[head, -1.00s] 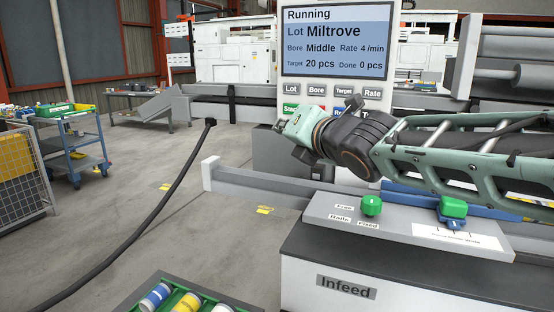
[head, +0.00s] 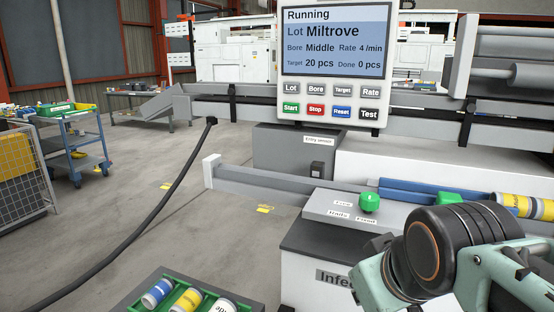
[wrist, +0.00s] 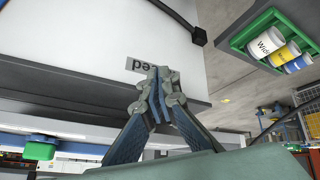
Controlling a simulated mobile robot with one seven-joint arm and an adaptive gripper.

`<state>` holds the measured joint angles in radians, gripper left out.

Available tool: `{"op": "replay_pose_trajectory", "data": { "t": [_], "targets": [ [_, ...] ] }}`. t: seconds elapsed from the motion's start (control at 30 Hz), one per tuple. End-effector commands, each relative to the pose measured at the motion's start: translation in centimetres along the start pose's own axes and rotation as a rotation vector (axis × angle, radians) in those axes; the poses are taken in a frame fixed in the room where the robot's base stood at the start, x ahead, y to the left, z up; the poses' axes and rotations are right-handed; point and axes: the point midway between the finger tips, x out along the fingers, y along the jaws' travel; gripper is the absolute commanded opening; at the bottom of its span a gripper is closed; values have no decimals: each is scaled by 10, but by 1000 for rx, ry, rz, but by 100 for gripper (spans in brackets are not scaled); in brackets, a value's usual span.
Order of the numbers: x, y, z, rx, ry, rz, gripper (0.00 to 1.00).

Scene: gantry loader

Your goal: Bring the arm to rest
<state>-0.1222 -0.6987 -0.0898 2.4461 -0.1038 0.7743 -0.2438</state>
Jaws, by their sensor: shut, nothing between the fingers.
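My gripper (wrist: 161,88) shows in the wrist view with its fingers together and nothing between them. It is in front of the Infeed cabinet, whose label (wrist: 147,66) is partly hidden behind the fingertips. In the head view my wrist and forearm (head: 462,245) fill the lower right, over the right part of the Infeed cabinet (head: 305,275). My fingertips cannot be made out there. The control panel (head: 335,45) is clear of my arm and reads Running, Lot Miltrove, Done 0 pcs.
A yellow-banded roll (head: 520,206) lies at the right. A tray of rolls (head: 150,305) is at the bottom. A blue cart (head: 75,150) stands left; floor between is open.

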Motion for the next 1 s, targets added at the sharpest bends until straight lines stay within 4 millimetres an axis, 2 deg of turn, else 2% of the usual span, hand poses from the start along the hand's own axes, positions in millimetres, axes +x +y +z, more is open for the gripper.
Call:
{"op": "replay_pose_trajectory", "data": {
  "t": [0.03, 0.1, 0.17, 0.2, 0.63, 0.8, 1.0],
  "targets": [
    [-1, -6, 17, 104, -40, -3, 0],
    [-2, -16, 39, 248, -97, -10, 0],
    [-5, -24, 54, 357, -140, -11, 0],
    [-20, -20, 39, 339, -132, -16, 0],
    [-98, -2, -15, 329, -129, -16, 0],
    [-113, 1, -25, 328, -129, -16, 0],
    [-115, 2, -27, 328, -128, -16, 0]
  ]
}}
